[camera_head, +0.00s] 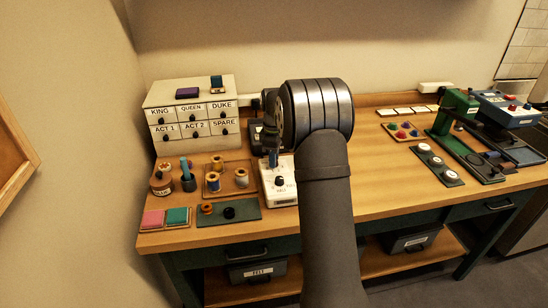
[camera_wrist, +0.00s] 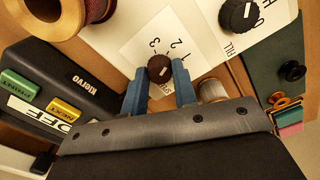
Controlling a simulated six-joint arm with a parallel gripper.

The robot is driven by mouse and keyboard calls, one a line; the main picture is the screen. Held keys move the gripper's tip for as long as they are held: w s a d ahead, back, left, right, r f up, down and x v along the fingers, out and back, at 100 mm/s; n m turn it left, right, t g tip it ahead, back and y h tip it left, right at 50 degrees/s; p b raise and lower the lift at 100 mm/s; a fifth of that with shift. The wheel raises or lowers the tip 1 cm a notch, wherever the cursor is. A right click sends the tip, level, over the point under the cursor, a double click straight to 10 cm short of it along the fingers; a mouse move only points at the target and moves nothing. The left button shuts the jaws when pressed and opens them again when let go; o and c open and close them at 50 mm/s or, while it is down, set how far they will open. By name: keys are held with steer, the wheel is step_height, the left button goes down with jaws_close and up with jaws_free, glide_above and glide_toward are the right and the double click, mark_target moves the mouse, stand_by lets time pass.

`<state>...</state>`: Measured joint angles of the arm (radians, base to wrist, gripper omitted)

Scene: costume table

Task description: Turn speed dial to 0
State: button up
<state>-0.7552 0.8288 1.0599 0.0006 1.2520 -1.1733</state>
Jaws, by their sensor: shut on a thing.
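The speed dial (camera_wrist: 160,68) is a small dark reddish-brown knob with a pale line, on a white plate with printed numbers 1, 2 and 3 around it. The exact number its line points at is too small to tell, and a 0 is not readable. My gripper (camera_wrist: 159,75) has its blue fingers on both sides of the dial, shut on it. In the head view my gripper (camera_head: 272,158) reaches down at the back of the white machine (camera_head: 281,196); the dial is hidden there.
A black knob (camera_wrist: 238,15) sits on the same machine, close to the dial. A dark box with green and yellow buttons (camera_wrist: 61,108) lies to the left in the wrist view. Spools (camera_head: 213,181) stand left of the machine, with a green board (camera_head: 240,210) in front. The table's middle right is clear.

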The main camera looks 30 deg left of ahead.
steer(key=m, duration=0.4)
steer(key=shift+m, duration=0.3)
steer(key=m, duration=0.9)
steer(key=shift+m, duration=1.9)
steer(key=o, duration=1)
step_height(320, 180, up, 18)
steer(key=shift+f, duration=0.25)
